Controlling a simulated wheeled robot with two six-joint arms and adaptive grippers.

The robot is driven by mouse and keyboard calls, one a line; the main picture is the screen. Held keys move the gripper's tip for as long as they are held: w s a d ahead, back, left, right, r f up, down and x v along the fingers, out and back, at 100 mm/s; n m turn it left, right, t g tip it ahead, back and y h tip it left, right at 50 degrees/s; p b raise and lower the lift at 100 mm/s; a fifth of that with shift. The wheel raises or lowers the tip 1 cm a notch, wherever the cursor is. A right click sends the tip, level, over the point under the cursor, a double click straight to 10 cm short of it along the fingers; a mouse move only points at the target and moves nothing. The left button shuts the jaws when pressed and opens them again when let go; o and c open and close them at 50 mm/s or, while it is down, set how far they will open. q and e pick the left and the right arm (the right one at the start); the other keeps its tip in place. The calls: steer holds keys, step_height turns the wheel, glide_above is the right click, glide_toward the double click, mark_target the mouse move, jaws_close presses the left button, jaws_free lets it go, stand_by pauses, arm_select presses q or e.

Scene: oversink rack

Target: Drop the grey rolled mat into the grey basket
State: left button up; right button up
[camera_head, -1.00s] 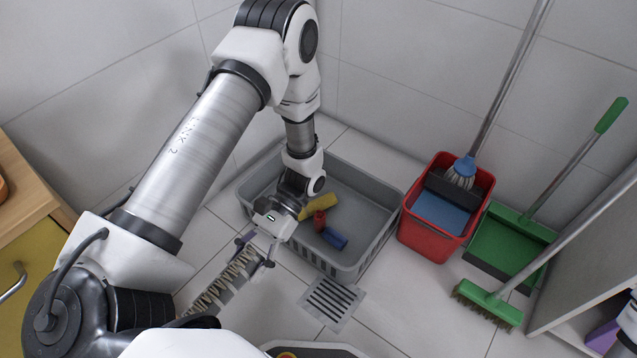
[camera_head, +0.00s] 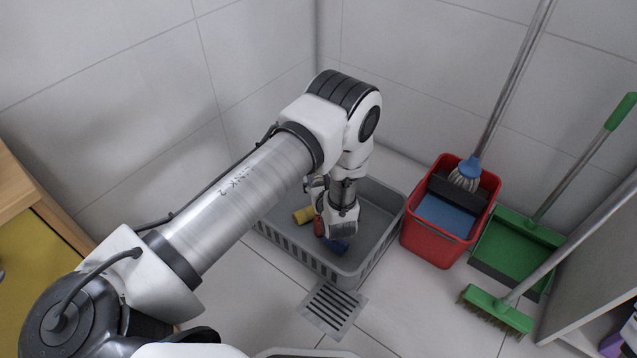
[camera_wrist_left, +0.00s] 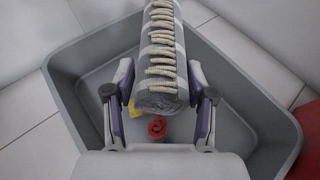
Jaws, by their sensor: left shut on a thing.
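The grey rolled mat (camera_wrist_left: 160,45), with rows of pale ties or fringes, is held between the purple-sided fingers of my left gripper (camera_wrist_left: 160,78). The gripper is shut on the mat near one end, and the rest extends away, cut off by the top of the wrist view. My right gripper is not in view.
Yellow (camera_head: 303,215), red (camera_head: 318,227) and blue (camera_head: 336,246) rolls lie in the basket. A red bucket (camera_head: 432,240) with a mop stands to its right, then a green dustpan (camera_head: 515,250) and broom (camera_head: 497,311). A floor drain (camera_head: 332,309) lies in front. Tiled walls stand behind.

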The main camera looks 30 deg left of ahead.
arm_select(q)
step_height(320, 180, down, 6)
steer(key=b, duration=0.5)
steer(key=o, duration=1.3)
steer(key=v, duration=1.2)
